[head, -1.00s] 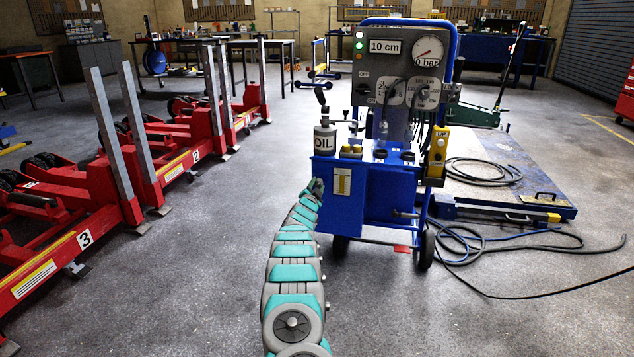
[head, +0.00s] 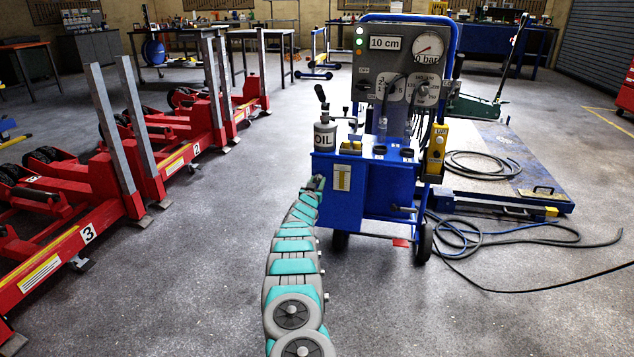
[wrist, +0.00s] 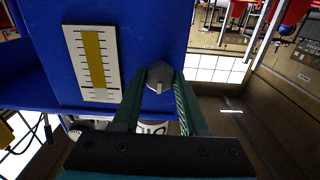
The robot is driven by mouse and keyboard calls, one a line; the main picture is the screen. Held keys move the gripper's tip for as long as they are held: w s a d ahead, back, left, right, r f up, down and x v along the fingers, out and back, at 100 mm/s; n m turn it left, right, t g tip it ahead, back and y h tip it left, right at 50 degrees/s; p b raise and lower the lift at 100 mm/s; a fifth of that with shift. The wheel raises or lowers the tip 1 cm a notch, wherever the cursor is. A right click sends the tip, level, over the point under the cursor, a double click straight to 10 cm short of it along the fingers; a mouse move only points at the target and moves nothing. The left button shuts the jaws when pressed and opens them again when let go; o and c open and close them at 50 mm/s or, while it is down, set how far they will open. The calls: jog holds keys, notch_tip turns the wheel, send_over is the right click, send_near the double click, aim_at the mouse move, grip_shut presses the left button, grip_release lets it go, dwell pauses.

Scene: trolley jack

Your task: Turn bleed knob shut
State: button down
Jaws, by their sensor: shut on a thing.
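In the wrist view a small grey knob (wrist: 159,76) with a light pointer mark sits at the edge of the blue tank (wrist: 140,30). My gripper (wrist: 160,88) has its two green-sided fingers on either side of this knob and is shut on it. The wrist picture is turned, with the room appearing upside down. In the head view my gripper is at the left side of the blue cart's tank (head: 378,195), where my arm ends. The knob itself is too small and hidden to tell there.
A level gauge (wrist: 92,62) is beside the knob on the tank. Red lifting columns (head: 105,195) line the left side. Hoses (head: 510,237) lie on the floor at right. Floor left of the cart is clear.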

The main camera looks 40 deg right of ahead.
aim_at(318, 181)
jog(key=shift+f+n, duration=0.15)
jog(key=shift+n, duration=0.15)
jog(key=shift+c, duration=2.2)
grip_release()
jog(key=shift+s+a, duration=0.1)
jog(key=shift+s+a+r, duration=0.1)
jog(key=shift+r, duration=0.15)
jog(key=shift+b+v, duration=0.3)
jog(key=shift+v, duration=3.3)
jog(key=shift+f, duration=0.15)
